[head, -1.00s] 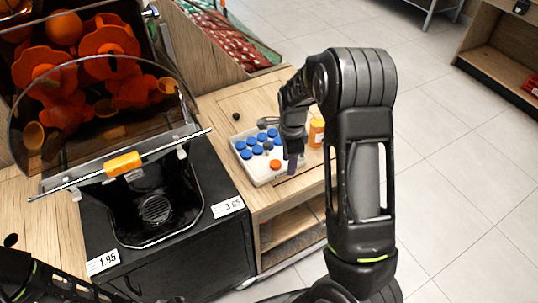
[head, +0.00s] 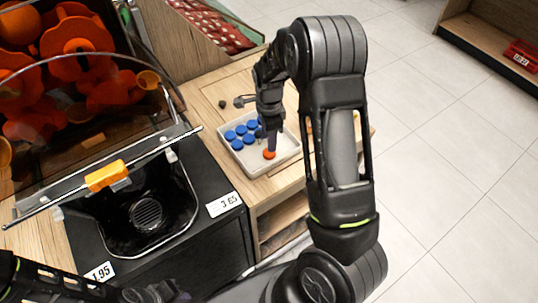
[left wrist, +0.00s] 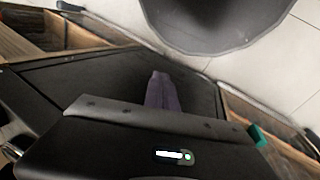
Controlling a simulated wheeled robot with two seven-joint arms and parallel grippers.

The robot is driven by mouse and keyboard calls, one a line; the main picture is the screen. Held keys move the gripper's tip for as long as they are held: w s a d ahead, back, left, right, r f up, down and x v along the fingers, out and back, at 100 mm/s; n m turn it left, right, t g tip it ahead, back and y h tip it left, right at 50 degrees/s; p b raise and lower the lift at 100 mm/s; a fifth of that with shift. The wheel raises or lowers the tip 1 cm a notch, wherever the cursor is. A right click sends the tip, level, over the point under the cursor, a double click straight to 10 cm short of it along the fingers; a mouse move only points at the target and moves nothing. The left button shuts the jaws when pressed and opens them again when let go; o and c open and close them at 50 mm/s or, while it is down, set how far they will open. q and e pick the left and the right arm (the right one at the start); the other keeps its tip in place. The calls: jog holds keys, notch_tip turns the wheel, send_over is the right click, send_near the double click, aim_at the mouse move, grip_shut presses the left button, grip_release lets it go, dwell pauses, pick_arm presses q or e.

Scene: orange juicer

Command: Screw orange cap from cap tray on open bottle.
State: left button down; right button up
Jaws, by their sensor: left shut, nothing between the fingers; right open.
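The orange cap (head: 269,155) lies in the white cap tray (head: 286,150), near its front right part, beside several blue caps (head: 240,134). My right gripper (head: 270,143) points down right over the orange cap and is open. Its fingertips overlap the cap in the picture; I cannot tell whether they touch it. My left gripper (left wrist: 162,90) is shut and empty in the left wrist view, away from the tray. The open bottle is hidden or nearly hidden behind my right arm in the head view.
The tray stands on a wooden counter (head: 215,95). A black juicer with oranges and a clear cover (head: 120,110) fills the left side, with an orange handle (head: 107,176). Small dark items (head: 243,100) lie behind the tray. Tiled floor is open at the right.

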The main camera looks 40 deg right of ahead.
jog(key=shift+f, duration=0.15)
jog(key=shift+f, duration=0.1)
notch_tip(320, 180, down, 5)
jog(key=b, duration=0.4)
jog(key=shift+f, duration=0.15)
jog(key=shift+s, duration=0.1)
grip_shut()
dwell(0.5)
jog(key=shift+r, duration=0.25)
notch_tip(320, 180, up, 10)
dwell(0.4)
